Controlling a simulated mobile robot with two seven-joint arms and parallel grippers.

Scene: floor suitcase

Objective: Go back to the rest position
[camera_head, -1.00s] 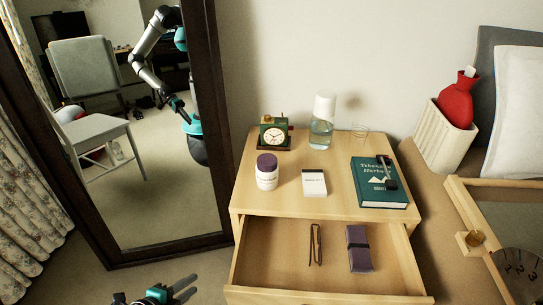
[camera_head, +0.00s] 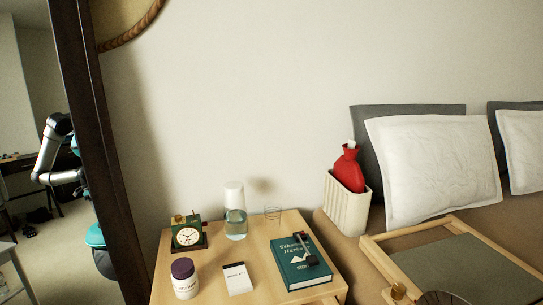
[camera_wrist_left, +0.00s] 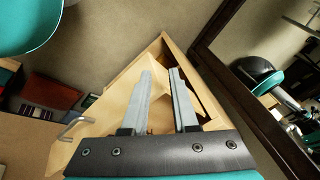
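My left gripper (camera_wrist_left: 166,95) shows in the left wrist view. Its two grey fingers are apart with nothing between them, and pale wooden furniture (camera_wrist_left: 110,105) lies beyond them. Neither gripper shows directly in the head view. My right gripper is in no current view. The mirror (camera_head: 95,150) at the left of the head view reflects one of my arms, but its gripper state cannot be read there.
The wooden nightstand (camera_head: 212,262) carries a clock (camera_head: 187,236), a carafe (camera_head: 235,212), a purple-lidded jar (camera_head: 185,280), a white box (camera_head: 238,279) and a green book (camera_head: 300,262). A red hot-water bottle (camera_head: 348,167) stands in a cream holder (camera_head: 348,207). A wooden tray (camera_head: 515,257) lies on the bed.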

